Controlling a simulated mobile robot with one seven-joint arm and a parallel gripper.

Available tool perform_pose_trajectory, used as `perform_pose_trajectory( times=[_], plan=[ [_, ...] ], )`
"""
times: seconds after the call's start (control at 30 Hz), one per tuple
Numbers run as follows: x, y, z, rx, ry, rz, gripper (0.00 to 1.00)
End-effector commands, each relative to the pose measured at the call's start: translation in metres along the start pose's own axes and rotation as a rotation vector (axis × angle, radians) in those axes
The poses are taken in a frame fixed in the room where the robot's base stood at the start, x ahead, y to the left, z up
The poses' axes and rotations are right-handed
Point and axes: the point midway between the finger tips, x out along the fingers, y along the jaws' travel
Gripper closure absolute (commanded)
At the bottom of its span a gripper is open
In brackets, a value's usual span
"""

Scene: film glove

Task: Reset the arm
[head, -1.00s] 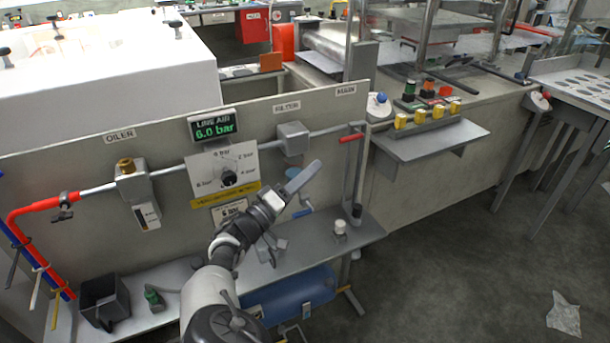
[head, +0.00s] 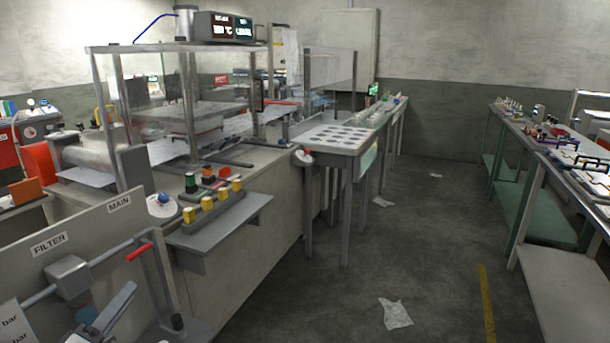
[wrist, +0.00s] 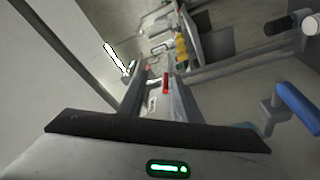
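My gripper (head: 124,294) shows only in part at the lower left of the head view, as a grey finger pointing up and right in front of the panel. The rest of my arm is outside that picture. In the wrist view, the two grey fingers of my gripper (wrist: 156,82) stand apart with a gap between them. I see nothing held. A green light shows on my gripper's body. The finger is below a red handle (head: 139,251) and right of the grey filter box (head: 68,276); contact cannot be judged.
A panel (head: 100,238) labelled FILTER and MAIN stands close at the left. A shelf with yellow buttons (head: 222,232) juts out beyond it. A blue handle (wrist: 297,106) is at the right in the wrist view. Open floor (head: 420,240) runs between the machine and the right bench (head: 545,150).

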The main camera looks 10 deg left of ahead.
Motion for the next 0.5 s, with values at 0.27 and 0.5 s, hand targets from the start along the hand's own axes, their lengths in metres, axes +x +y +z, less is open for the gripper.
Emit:
perform_pose_trajectory(
  times=[0.27,0.5],
  plan=[
    [0.138,0.101,0.132,0.005,-0.526,-0.062,0.69],
    [0.179,0.206,0.277,0.113,-0.994,-0.246,0.69]
  ],
)
